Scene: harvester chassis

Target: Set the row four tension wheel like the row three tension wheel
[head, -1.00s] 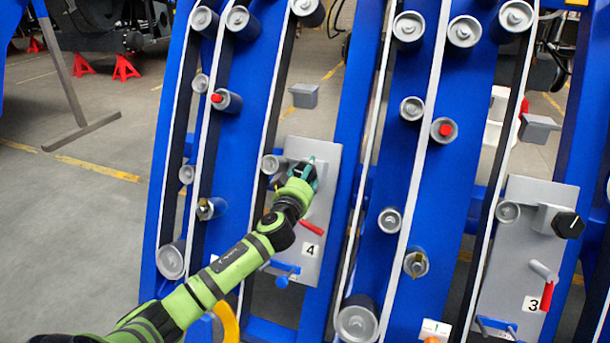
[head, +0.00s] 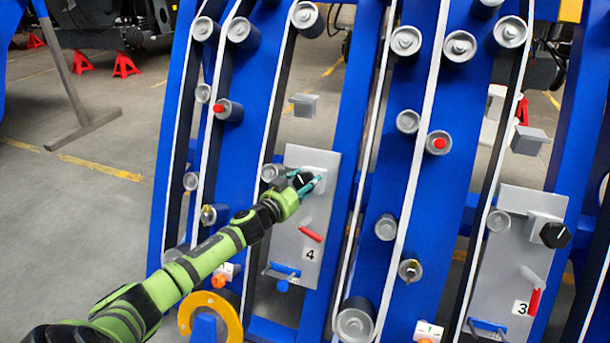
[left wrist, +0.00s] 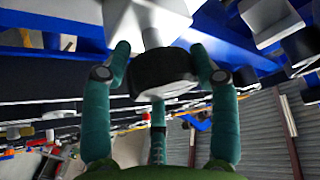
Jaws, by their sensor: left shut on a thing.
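The row four tension wheel is a black knob (head: 301,179) on a light block of the grey plate marked 4 (head: 296,225). My left gripper (head: 306,182) has its teal fingers around this knob. In the left wrist view the dark knob (left wrist: 165,76) sits between the fingers, in front of its pale block; its pointer mark cannot be made out. The row three tension wheel is a black knob (head: 555,235) on the plate marked 3 (head: 492,280) at the right, with a small pale mark on its face. My right gripper is not in view.
Below the knob on plate 4 is a slanted red handle (head: 311,235) and a blue lever (head: 284,269). Plate 3 has a near-upright red handle (head: 534,300). Blue frame bars, rollers and pale belts surround both plates. A yellow ring (head: 211,317) is near my left forearm.

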